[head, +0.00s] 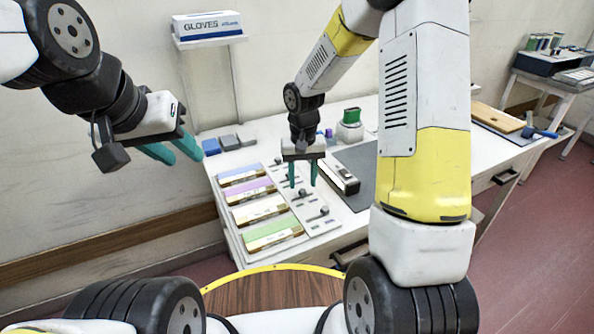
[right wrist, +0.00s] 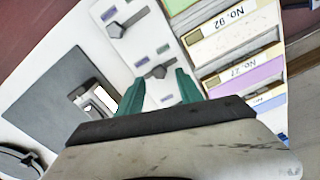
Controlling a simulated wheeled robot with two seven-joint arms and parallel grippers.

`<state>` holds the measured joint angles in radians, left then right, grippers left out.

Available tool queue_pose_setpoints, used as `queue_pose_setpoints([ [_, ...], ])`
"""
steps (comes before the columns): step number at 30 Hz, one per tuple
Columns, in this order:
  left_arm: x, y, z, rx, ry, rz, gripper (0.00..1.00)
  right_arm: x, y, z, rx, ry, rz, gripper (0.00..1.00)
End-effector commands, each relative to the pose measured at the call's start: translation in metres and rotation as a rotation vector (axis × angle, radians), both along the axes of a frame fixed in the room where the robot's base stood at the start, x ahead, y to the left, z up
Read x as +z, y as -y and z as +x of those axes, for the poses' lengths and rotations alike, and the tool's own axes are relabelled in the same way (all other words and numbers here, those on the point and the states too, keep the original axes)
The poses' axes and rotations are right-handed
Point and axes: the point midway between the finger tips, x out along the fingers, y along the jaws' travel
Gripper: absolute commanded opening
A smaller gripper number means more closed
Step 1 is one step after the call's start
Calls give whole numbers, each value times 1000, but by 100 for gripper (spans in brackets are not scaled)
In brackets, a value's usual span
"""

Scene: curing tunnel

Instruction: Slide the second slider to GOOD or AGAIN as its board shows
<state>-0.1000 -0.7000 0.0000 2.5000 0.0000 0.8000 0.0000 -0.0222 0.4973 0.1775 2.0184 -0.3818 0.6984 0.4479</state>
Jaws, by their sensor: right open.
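The yellow board (right wrist: 235,30) reads No. 92 and the purple one (right wrist: 245,75) No. 27, upside down in the right wrist view. Beside them a pale panel carries dark slider knobs; one (right wrist: 158,70) shows just ahead of my right fingertips, another (right wrist: 118,28) farther off. Small label plates are unreadable. My right gripper (head: 302,183) points down over the panel, open and empty. My left gripper (head: 174,152) is open and empty, raised at left.
A black and white device (head: 339,178) lies right of the panel by a dark grey mat (head: 366,172). Grey and blue blocks (head: 230,142) sit at the back left.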

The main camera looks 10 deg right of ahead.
Motion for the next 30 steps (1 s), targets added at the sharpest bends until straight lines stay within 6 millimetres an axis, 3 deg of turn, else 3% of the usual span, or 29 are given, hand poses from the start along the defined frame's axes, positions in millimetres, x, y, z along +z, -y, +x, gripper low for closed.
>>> queue_pose_setpoints([
  [6, 0, 0, 0, 0, 0, 0, 36, -23, 0, -1, 0, -1, 0, 43],
  [15, 0, 0, 0, 0, 0, 0, 36, -25, 0, 0, 0, 0, 0, 43],
  [22, 0, 0, 0, 0, 0, 0, 36, -25, 0, 0, 0, 0, 0, 0],
  [30, 0, 0, 0, 0, 0, 0, 36, -25, 0, 0, 0, 0, 0, 0],
])
